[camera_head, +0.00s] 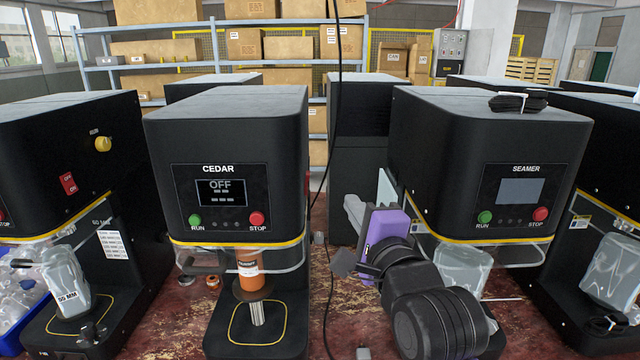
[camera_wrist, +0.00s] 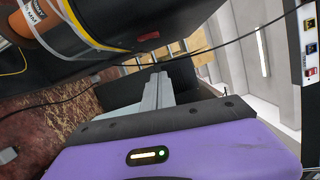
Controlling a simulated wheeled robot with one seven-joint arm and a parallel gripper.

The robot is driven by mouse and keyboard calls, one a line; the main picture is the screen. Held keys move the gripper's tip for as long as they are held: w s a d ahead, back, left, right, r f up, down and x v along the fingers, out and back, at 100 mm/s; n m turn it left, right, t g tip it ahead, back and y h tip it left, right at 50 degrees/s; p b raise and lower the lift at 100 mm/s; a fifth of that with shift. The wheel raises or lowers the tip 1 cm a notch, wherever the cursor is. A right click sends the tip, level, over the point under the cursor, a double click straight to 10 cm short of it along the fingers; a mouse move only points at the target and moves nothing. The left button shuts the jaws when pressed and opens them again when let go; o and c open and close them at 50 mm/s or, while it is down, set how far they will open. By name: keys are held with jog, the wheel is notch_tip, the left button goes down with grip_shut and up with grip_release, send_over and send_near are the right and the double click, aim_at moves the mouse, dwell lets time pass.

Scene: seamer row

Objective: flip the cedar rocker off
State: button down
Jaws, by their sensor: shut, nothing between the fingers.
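The Cedar machine (camera_head: 228,125) is a black housing in the middle left of the head view. In the wrist view a small red rocker (camera_wrist: 149,36) shows on a black side face, beyond the fingertips. My gripper (camera_head: 352,205) has a purple body and grey fingers. It is to the right of the Cedar machine, apart from it. The fingers (camera_wrist: 157,82) are shut and empty.
The Seamer machine (camera_head: 490,120) stands close on the right, behind my arm. Another black machine (camera_head: 60,130) is at left. A black cable (camera_head: 338,100) hangs between Cedar and my gripper. An orange canister (camera_head: 249,265) stands under Cedar's head. Shelves with boxes (camera_head: 255,45) are behind.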

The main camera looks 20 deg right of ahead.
aim_at(308, 183)
jog(key=w+a+p, duration=0.2)
jog(key=w+a, duration=0.1)
jog(key=w, duration=0.6)
jog(key=shift+r+p, duration=0.3)
jog(key=shift+r, duration=0.1)
jog(key=shift+a, duration=0.1)
jog(key=shift+w, duration=0.1)
